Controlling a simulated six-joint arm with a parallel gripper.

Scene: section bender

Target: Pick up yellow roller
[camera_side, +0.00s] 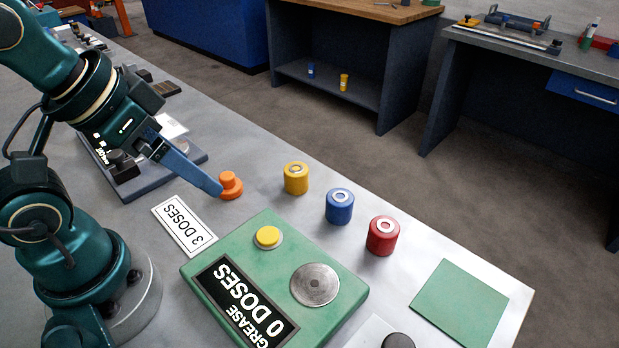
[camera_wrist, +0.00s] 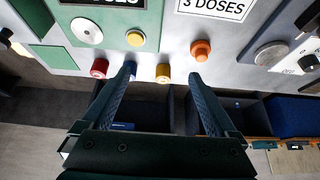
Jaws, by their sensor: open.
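The yellow roller (camera_side: 296,179) is a short upright cylinder with a pale ringed top, standing on the grey bench at the left end of a row with a blue roller (camera_side: 339,207) and a red roller (camera_side: 382,236). My gripper (camera_side: 213,186) points down to the right, its fingertips close to an orange knob and left of the yellow roller, apart from it. In the wrist view the yellow roller (camera_wrist: 163,73) appears in the gap between my two spread fingers, beyond their tips. My gripper is open and empty. The left finger partly hides the blue roller there.
The orange knob (camera_side: 231,187) stands near my fingertips. A green grease box (camera_side: 215,262) reading "0 DOSES" has a yellow button (camera_side: 268,237) and a metal disc (camera_side: 315,285). A "3 DOSES" card (camera_side: 185,226) lies nearby. A green mat (camera_side: 459,303) lies at right.

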